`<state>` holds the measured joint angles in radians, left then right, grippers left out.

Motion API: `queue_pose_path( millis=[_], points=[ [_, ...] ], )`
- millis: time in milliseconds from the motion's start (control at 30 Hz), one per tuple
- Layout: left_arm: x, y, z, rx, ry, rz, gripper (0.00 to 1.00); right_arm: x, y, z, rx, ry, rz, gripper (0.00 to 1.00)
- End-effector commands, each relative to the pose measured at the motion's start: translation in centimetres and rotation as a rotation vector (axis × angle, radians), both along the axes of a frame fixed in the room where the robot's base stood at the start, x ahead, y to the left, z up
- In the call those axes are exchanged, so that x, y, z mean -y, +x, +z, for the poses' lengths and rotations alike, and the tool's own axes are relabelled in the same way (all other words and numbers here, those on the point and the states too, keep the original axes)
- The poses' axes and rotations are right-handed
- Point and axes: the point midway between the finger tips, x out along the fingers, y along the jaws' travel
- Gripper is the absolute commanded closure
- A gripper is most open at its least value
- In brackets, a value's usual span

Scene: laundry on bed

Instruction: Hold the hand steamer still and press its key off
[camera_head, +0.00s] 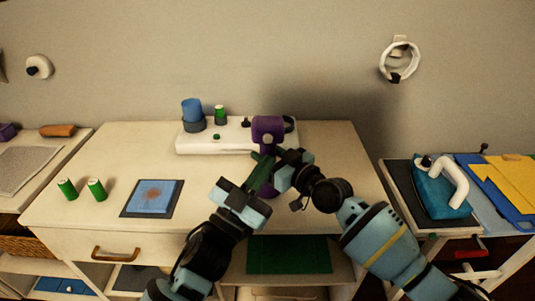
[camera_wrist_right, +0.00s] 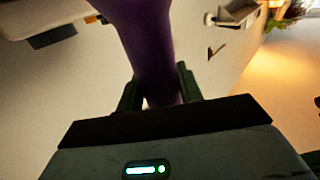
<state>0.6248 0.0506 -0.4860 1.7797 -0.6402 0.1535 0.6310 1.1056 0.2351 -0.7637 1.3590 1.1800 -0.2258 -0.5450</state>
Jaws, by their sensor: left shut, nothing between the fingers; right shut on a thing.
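The purple hand steamer (camera_head: 268,129) stands roughly upright above the middle of the dresser top, its head up and its handle down. My right gripper (camera_head: 277,172) is shut on the handle. In the right wrist view the purple handle (camera_wrist_right: 147,35) runs between the two dark fingers of this gripper (camera_wrist_right: 158,92). My left gripper (camera_head: 262,162) is shut and empty, its fingertips close to the steamer just under the head. I cannot tell whether they touch it. The steamer's key is not clear to see; the fingers may hide it.
A white base (camera_head: 215,142) with a blue cup (camera_head: 192,108) and a green-topped knob stands behind the steamer. The dresser top (camera_head: 345,160) is clear at right.

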Motion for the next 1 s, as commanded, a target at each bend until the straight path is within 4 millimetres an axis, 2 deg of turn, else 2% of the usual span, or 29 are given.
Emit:
queue_pose_path(
  millis=[133,367,400,600,1000],
  points=[
    [-0.01,-0.79,-0.03,0.001,0.001,0.000,1.00,0.03,0.00,-0.12,-0.001,-0.002,0.000,1.00],
    [-0.01,-0.89,0.00,0.001,0.001,0.000,1.00,0.03,0.00,-0.11,-0.001,-0.002,0.000,1.00],
    [-0.01,-0.89,0.00,0.001,0.001,0.000,1.00,0.03,0.00,-0.11,-0.001,-0.002,0.000,0.63],
    [-0.01,-0.88,-0.01,0.001,0.001,0.000,1.00,0.02,-0.01,-0.08,-0.001,-0.002,0.000,0.38],
    [-0.01,-0.86,0.01,0.001,0.001,0.000,1.00,0.53,-0.49,-0.12,-0.001,0.000,0.000,0.38]
  ],
)
